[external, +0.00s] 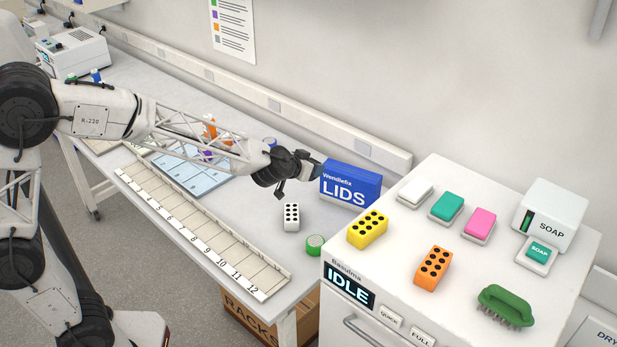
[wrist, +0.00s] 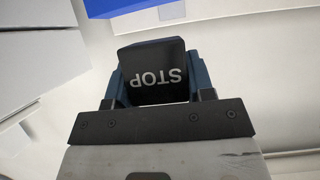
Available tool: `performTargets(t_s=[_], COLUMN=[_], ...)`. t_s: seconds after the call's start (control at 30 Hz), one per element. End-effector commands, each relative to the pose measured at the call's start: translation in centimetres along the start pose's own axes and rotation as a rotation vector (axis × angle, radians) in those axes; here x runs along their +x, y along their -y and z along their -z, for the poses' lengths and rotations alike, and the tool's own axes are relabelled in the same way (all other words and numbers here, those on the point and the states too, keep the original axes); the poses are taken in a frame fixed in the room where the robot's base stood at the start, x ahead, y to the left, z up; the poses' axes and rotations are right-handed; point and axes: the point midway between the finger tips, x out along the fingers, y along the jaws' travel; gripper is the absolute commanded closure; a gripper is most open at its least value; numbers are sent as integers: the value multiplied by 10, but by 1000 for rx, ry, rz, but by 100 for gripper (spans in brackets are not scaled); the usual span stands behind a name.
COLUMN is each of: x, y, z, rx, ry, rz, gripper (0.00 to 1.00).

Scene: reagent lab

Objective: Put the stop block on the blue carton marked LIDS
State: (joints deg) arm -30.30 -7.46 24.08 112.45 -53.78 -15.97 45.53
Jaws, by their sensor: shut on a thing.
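The stop block (wrist: 153,62) is black with white STOP lettering, upside down in the wrist view. My gripper (wrist: 158,92) is shut on it, with a blue-grey finger at each side. The blue carton marked LIDS (external: 350,184) stands on the bench at the far right, near the wall. In the external view my gripper (external: 313,167) is close to the carton's left upper side. The block is hard to tell from the dark gripper there. A blue surface (wrist: 120,4), likely the carton, shows at the wrist view's top edge.
A white dotted block (external: 291,217) and a green-topped round container (external: 315,245) stand in front of the carton. A long numbered rack (external: 200,229) runs along the bench's front. The white machine (external: 465,245), with dotted blocks, colored pads and a brush on top, stands at the right.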

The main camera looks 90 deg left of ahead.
Motion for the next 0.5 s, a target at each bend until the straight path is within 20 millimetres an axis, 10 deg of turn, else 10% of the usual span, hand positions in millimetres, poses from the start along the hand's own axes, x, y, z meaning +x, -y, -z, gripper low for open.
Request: performTargets(t_s=[0.5], x=[16], y=[-4], z=[7], rx=[-1], ry=[0], rz=[0], gripper=[83])
